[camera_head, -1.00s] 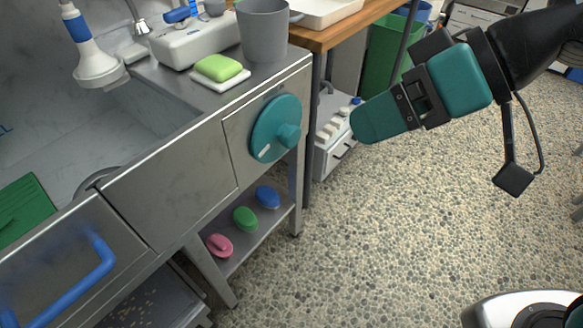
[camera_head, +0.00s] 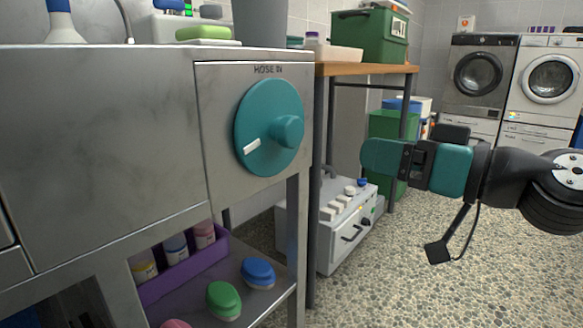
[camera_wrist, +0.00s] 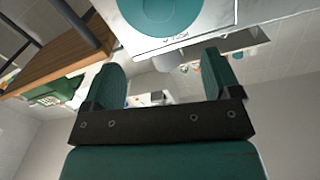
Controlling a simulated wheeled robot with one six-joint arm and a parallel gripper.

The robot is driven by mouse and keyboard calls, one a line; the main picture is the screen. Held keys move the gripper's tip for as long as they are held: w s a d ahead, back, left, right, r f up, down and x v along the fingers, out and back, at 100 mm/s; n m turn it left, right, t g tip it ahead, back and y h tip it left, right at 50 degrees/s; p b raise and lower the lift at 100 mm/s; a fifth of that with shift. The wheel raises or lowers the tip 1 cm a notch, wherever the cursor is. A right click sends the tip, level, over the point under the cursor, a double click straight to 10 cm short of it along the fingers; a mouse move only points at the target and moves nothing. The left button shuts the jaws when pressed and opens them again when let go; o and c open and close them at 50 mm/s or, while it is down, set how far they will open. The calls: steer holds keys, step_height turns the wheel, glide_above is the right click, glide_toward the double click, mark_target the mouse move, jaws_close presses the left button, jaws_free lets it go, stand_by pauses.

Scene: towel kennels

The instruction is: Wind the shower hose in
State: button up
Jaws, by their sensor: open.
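A teal round dial (camera_head: 268,128) with a protruding knob and a white mark is on a steel front panel labelled "HOSE IN". The white mark points to the lower left. The dial also shows at the top of the wrist view (camera_wrist: 165,14), partly cut off. My gripper (camera_head: 372,156) is to the right of the dial, apart from it, in front of the wooden-topped table. In the wrist view its two teal fingers (camera_wrist: 162,84) stand apart with nothing between them. The white shower head (camera_head: 62,22) is only partly seen at the top left.
A steel shelf below holds a purple tray (camera_head: 185,268) of bottles, a green brush (camera_head: 223,300) and a blue brush (camera_head: 257,272). A white machine (camera_head: 345,222) stands under the wooden table (camera_head: 385,69). Washing machines (camera_head: 478,75) are at the back. The pebbled floor at right is clear.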

steer(key=p, duration=1.1)
glide_toward(296, 133)
steer(key=p+x, duration=0.4)
steer(key=x, duration=0.5)
steer(key=shift+w+a+p, duration=0.2)
steer(key=shift+a+p, duration=0.05)
steer(key=shift+p, duration=0.05)
steer(key=shift+w+a+f, duration=0.1)
steer(key=shift+w+a, duration=0.4)
steer(key=shift+a, duration=0.05)
steer(key=c, duration=1.3)
steer(key=shift+o, duration=0.2)
steer(key=shift+p, duration=0.3)
